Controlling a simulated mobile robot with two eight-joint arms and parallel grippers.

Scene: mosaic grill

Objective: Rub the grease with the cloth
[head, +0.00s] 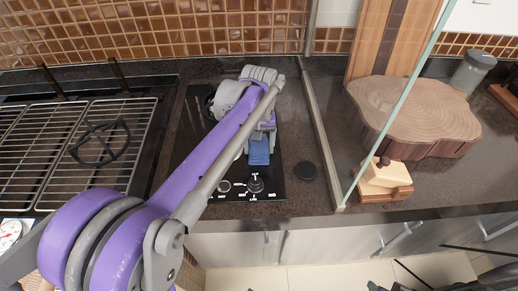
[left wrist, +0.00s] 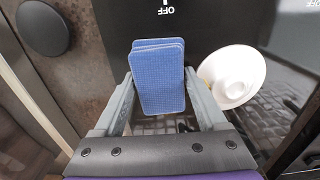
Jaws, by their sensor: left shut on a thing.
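The blue cloth (left wrist: 158,78) is a folded, textured pad. It stands between the two grey fingers of my left gripper (left wrist: 160,108), which is shut on it. In the head view the cloth (head: 259,152) shows below my left gripper (head: 262,128), over the black control panel (head: 272,187). I cannot tell whether the cloth touches the panel. I cannot make out any grease; my left arm hides part of the panel. My right gripper does not show clearly in either view.
A grill with metal grates (head: 95,150) is at the left. A white round dish (left wrist: 232,75) sits right of the cloth in the wrist view. A knob (head: 255,184) and a black disc (head: 305,171) are near the front. A glass pane (head: 400,100) and wooden slab (head: 415,108) stand right.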

